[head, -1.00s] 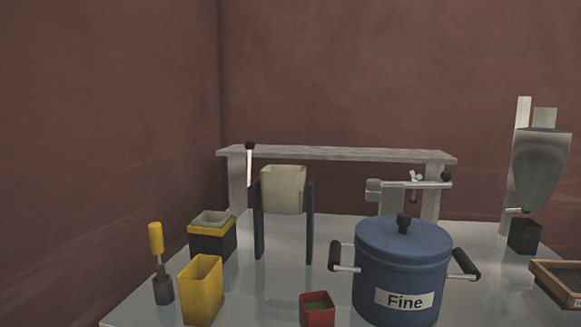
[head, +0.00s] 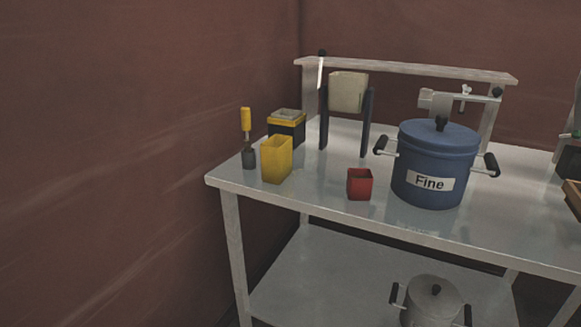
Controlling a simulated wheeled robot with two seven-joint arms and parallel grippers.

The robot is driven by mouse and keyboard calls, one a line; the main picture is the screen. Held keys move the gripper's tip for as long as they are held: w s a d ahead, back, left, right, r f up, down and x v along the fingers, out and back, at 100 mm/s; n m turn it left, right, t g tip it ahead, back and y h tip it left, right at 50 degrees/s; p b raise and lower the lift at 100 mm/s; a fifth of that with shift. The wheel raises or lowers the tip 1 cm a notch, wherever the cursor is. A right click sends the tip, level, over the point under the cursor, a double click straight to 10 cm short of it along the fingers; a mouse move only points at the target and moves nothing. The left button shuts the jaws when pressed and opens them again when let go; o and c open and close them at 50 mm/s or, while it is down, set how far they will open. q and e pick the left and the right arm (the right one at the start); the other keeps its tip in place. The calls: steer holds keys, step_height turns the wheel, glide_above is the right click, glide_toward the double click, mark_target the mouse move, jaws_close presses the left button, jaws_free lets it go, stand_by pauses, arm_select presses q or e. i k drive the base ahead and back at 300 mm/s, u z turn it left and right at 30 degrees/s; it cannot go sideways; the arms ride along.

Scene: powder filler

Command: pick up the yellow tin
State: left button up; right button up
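The yellow tin (head: 276,160) stands upright on the metal table, near its front left corner. It is a tall, open-topped square tin, and its inside is mostly hidden from this angle. Neither of my grippers shows in the head view.
A yellow-handled brush-like tool (head: 247,140) stands just left of the tin, and a black-and-yellow box (head: 287,127) is behind it. A red tin (head: 360,184) and a blue pot marked Fine (head: 435,164) stand to the right. A grey pot (head: 433,301) is on the lower shelf (head: 330,285).

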mark_target(276, 151)
steer(key=z, duration=0.5)
steer(key=i, duration=0.65)
steer(key=z, duration=0.15)
